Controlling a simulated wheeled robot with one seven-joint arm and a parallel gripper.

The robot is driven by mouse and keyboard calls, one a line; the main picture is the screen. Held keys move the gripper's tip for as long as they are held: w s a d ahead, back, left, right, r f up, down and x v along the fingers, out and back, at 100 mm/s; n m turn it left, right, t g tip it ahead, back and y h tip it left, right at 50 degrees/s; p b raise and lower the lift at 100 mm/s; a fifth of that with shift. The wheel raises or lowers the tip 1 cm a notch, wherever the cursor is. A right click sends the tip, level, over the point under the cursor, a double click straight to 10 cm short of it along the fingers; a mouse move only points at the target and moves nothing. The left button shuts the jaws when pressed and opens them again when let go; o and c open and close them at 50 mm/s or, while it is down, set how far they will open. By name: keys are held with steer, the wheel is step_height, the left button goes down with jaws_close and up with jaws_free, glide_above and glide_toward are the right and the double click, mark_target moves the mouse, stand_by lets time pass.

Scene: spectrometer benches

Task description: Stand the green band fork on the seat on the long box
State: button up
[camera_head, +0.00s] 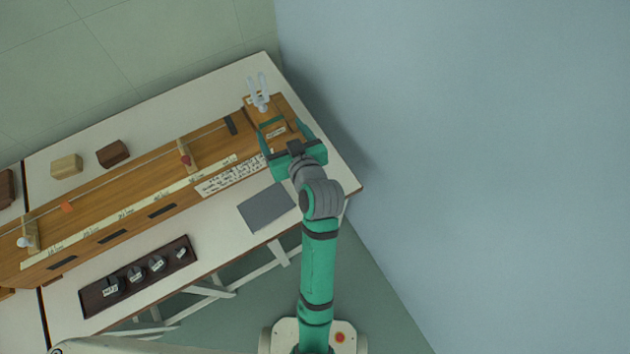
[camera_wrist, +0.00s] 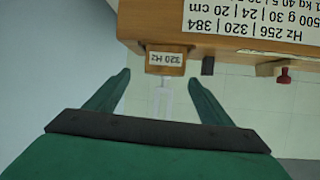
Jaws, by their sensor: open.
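The long box (camera_head: 150,190) is a brown wooden box with a string and scale, lying across the bench. A pale grey two-pronged fork (camera_head: 260,93) stands upright at its right end. I cannot make out a green band on it. The wrist view shows a pale fork (camera_wrist: 162,97) beside a wooden block (camera_wrist: 167,68) labelled 320 Hz; whether it touches the block is unclear. My gripper (camera_head: 287,133) is over the right end of the long box, fingers spread and empty. In the wrist view its fingertips (camera_wrist: 160,78) are either side of the fork, apart from it.
A dark tray (camera_head: 90,301) with several weights lies at the front of the bench. A grey mat (camera_head: 266,207) lies near the right front. Two small wooden blocks, one pale (camera_head: 67,167) and one brown (camera_head: 112,154), stand behind the box. The bench's right edge is close to my arm.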

steer(key=s+d+f+m+t+h, duration=0.1)
steer(key=s+d+f+m+h, duration=0.15)
steer(key=s, duration=0.35)
steer(key=s+d+f+m+h, duration=0.1)
steer(key=s+d+f, duration=0.2)
steer(key=s+f, duration=0.15)
steer(key=s+d+f+m+t+h, duration=0.1)
steer(key=s+d+f+h, duration=0.15)
steer(key=s, duration=0.45)
steer(key=s+d+r, duration=0.1)
steer(key=s+r, duration=0.1)
steer(key=s, duration=0.6)
steer(key=s+d+r+t, duration=0.1)
steer(key=s+d+r, duration=0.1)
steer(key=s, duration=0.6)
steer(key=shift+d+r, duration=0.15)
steer(key=shift+s+m, duration=0.1)
steer(key=shift+m, duration=0.15)
